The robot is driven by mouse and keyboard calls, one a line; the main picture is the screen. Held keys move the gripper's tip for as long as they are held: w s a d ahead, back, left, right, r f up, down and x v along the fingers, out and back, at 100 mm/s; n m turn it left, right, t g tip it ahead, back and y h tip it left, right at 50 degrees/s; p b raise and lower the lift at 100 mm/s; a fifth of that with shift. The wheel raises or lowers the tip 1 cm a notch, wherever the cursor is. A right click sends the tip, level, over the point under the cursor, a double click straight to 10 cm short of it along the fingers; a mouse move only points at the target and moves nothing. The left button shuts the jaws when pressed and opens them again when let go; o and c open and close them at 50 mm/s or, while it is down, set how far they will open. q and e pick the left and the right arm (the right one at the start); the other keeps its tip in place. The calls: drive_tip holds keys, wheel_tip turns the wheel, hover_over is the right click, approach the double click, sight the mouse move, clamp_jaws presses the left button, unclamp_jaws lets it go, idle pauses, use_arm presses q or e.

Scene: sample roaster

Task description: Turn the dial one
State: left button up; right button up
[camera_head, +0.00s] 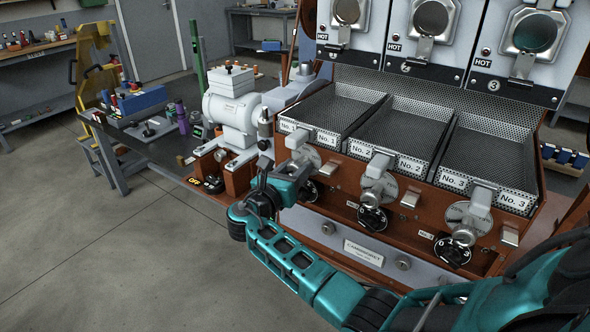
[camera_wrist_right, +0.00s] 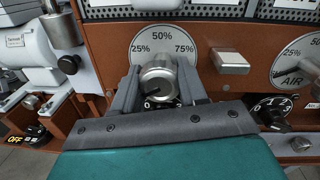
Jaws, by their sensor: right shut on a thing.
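Dial one is a round plate marked 25%, 50% and 75% (camera_wrist_right: 162,38) below the No. 1 tray, with a silver knob (camera_wrist_right: 158,72) at its middle. My right gripper (camera_wrist_right: 158,84) has one finger on each side of this knob and is shut on it. A dark line shows on the knob's face. In the head view my right gripper (camera_head: 301,170) reaches dial one (camera_head: 309,154) from the front and hides part of it. A black numbered dial (camera_wrist_right: 148,104) lies just below the knob, mostly hidden. My left gripper is out of view.
Two similar dials sit to the right, under No. 2 (camera_head: 381,188) and No. 3 (camera_head: 466,213), each with a black numbered dial below. A metal latch (camera_wrist_right: 231,61) protrudes beside dial one. A grey motor (camera_head: 232,108) stands to the left. The floor in front is clear.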

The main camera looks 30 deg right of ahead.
drive_tip(key=shift+f, duration=0.15)
drive_tip(key=o, duration=1)
drive_tip(key=shift+o, duration=0.2)
drive_tip(key=v, duration=1.3)
drive_tip(key=shift+s, duration=0.1)
